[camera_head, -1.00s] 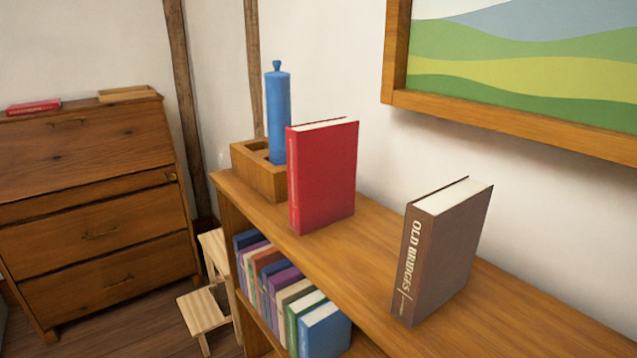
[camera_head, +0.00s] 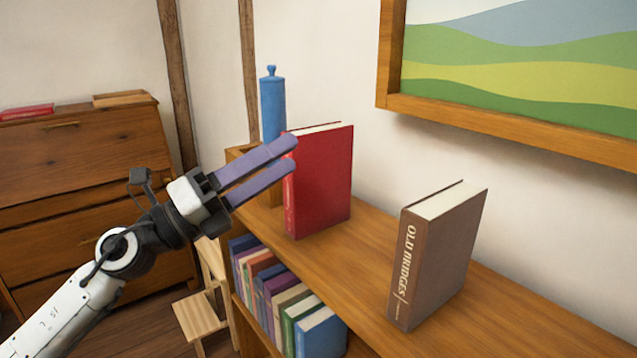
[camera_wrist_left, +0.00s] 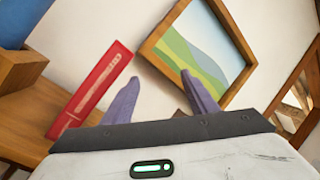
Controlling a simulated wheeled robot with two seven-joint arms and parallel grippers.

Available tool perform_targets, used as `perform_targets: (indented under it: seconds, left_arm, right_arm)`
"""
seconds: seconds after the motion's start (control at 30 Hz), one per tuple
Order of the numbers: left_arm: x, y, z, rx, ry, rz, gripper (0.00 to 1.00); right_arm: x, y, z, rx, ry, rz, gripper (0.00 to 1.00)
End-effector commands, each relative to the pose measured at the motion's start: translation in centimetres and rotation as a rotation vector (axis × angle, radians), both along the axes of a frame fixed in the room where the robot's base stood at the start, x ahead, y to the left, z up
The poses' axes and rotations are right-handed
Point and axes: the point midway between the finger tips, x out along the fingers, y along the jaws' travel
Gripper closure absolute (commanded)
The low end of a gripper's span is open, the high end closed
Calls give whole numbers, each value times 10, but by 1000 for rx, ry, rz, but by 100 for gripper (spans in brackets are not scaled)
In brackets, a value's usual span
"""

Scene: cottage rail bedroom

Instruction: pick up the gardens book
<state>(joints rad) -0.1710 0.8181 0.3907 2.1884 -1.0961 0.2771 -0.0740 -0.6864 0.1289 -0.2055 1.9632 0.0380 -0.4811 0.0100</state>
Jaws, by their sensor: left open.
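A red book (camera_head: 325,185) stands upright on the wooden bookshelf top (camera_head: 350,262). Its spine title is too small to read, so I cannot tell whether it is the gardens book. In the left wrist view the red book (camera_wrist_left: 90,90) shows its spine, left of the fingers. A brown book (camera_head: 438,255) marked "OLD BRIDGES" stands to the right on the same top. My left gripper (camera_head: 291,154) is open and empty, its purple fingertips near the red book's spine edge, overlapping it in the head view. Whether they touch it is unclear. My right gripper is not in view.
A blue cylinder (camera_head: 272,105) and a wooden box stand behind the red book. Several books (camera_head: 285,305) fill the shelf below. A framed picture (camera_head: 520,115) hangs on the wall. A stool (camera_head: 200,318) and a dresser (camera_head: 60,160) stand left.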

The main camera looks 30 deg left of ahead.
Motion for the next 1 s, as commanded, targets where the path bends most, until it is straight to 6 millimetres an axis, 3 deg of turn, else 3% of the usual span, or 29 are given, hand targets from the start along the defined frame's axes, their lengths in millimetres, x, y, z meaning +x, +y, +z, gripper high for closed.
perform_targets:
  seconds: [0.03,0.13,0.33,0.53,0.8,1.0]
  left_arm:
    - [0,-4,4,191,-11,-19,47]
    - [2,1,-5,537,21,-31,47]
    - [1,51,-19,978,156,26,47]
    - [1,77,-22,1113,232,63,47]
    - [29,65,-33,1114,234,64,47]
    - [40,60,-40,1114,234,64,47]
  right_arm:
    - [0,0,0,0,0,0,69]
    - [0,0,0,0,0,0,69]
    - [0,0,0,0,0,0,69]
    - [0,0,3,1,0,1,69]
    - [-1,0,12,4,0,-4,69]
    - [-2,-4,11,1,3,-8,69]
